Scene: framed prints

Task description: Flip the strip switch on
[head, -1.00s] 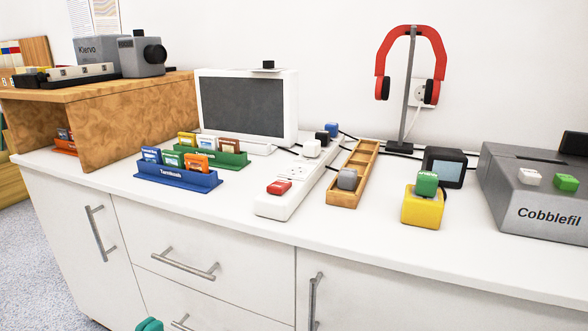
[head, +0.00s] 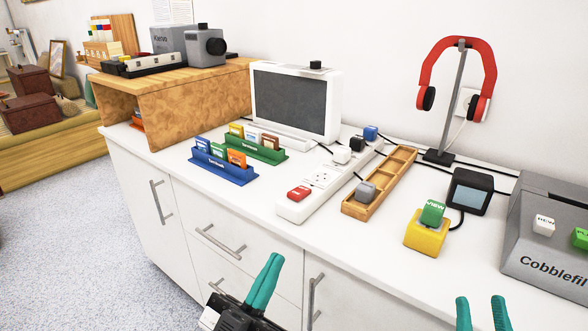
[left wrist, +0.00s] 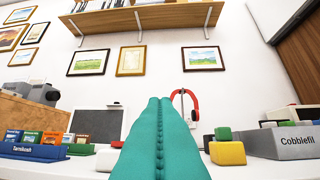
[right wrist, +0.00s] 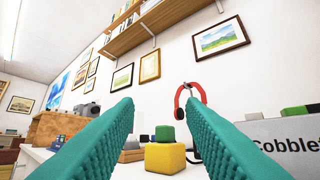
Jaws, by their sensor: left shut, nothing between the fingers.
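The white power strip (head: 327,183) lies on the white counter, running back from near the front edge. Its red switch (head: 299,192) sits at the near end; I cannot tell its setting. White, black and blue plugs sit toward its far end. My left gripper (head: 268,277) is shut and empty, in front of the counter drawers, below and short of the strip. In the left wrist view its teal fingers (left wrist: 159,125) lie together. My right gripper (head: 484,312) is open and empty at the bottom right, in front of the counter; its spread fingers also show in the right wrist view (right wrist: 165,135).
A wooden tray (head: 362,208) with a grey plug (head: 366,190) lies right of the strip. A yellow block with a green top (head: 427,237) stands further right. Blue (head: 224,171) and green card racks stand left. A headphone stand (head: 447,120) is behind.

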